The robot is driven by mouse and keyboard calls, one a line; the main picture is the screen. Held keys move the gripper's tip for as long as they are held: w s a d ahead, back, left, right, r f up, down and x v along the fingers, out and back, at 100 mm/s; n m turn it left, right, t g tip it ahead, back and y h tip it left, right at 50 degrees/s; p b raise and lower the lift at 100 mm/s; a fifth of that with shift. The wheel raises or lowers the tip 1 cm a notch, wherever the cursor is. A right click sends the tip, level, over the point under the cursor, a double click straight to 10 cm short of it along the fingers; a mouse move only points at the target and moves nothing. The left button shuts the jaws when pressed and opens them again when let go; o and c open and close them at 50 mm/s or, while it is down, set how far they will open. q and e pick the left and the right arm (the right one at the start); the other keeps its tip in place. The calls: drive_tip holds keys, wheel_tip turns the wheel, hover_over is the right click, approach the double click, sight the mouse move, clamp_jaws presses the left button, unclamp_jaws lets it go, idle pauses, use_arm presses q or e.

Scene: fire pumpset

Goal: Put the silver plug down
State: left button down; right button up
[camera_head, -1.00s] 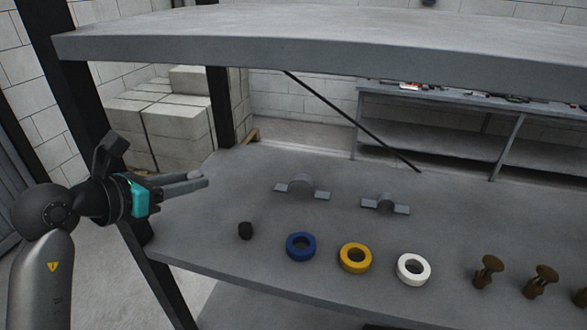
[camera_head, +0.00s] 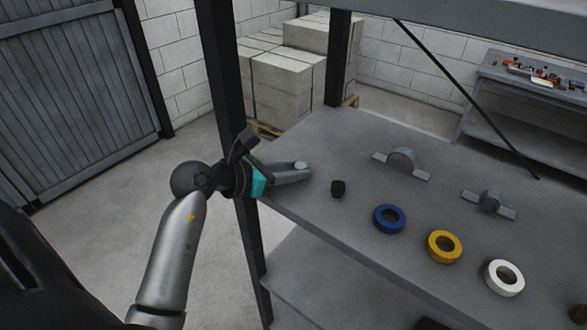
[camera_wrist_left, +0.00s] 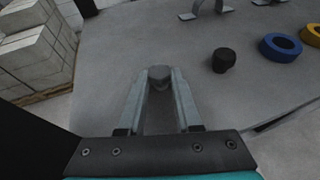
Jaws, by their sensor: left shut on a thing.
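My left gripper (camera_head: 300,170) comes in from the left at the shelf's left end. It is shut on the silver plug (camera_wrist_left: 159,77), a small grey round piece between the fingertips in the left wrist view. In the head view the plug (camera_head: 301,165) shows only as a small lighter shape at the fingertips. The gripper is over the grey shelf (camera_head: 350,140); whether the plug touches the surface I cannot tell. My right gripper is not in view.
A black plug (camera_head: 338,188) stands just right of the gripper. Blue (camera_head: 389,219), yellow (camera_head: 444,246) and white (camera_head: 504,277) rings lie along the front. Two grey clamps (camera_head: 401,162) (camera_head: 488,201) lie behind. A dark shelf post (camera_head: 228,100) stands beside my arm.

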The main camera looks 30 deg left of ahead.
use_arm(q)
drive_tip(key=shift+f, duration=0.1)
drive_tip(key=c, duration=1)
unclamp_jaws()
drive_tip(key=shift+f, duration=0.1)
drive_tip(key=shift+c, duration=0.2)
drive_tip(key=o, duration=0.4)
drive_tip(key=shift+o, duration=0.2)
drive_tip(key=shift+r, duration=0.25)
drive_tip(key=shift+s+a, duration=0.15)
drive_tip(key=shift+s, duration=0.2)
drive_tip(key=b+v, duration=0.1)
drive_tip(key=v, duration=1)
drive_tip(key=shift+r+b, duration=0.2)
drive_tip(key=shift+b, duration=0.1)
drive_tip(key=shift+s, duration=0.1)
